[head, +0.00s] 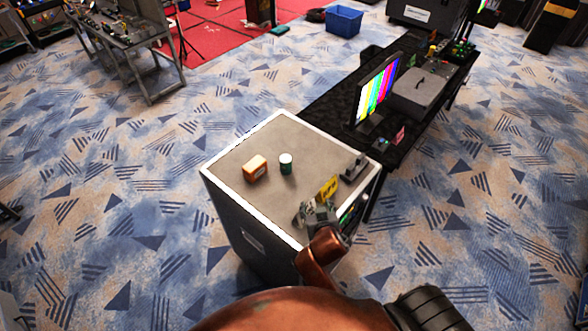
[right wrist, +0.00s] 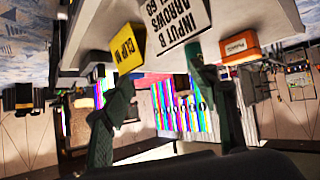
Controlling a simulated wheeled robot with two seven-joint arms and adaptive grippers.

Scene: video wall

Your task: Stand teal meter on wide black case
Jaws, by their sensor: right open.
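A wide case with black sides, metal edges and a grey top (head: 225,167) stands in front of me. I cannot make out a teal meter for sure. A small teal-green cylinder with a white top (head: 286,163) stands upright on the case; a teal patch shows behind a fingertip in the right wrist view (right wrist: 194,53). My right gripper (head: 314,213) is over the near right edge of the case, its fingers (right wrist: 150,72) open with nothing seen held between them. My left gripper is out of view.
The case top also bears an orange box (head: 255,168), a yellow box (head: 328,187) and a dark grey device (head: 354,166). A white lettered card (right wrist: 180,25) is close to my right gripper. Behind is a black table with a colour-bar monitor (head: 376,92). The case top's left part is clear.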

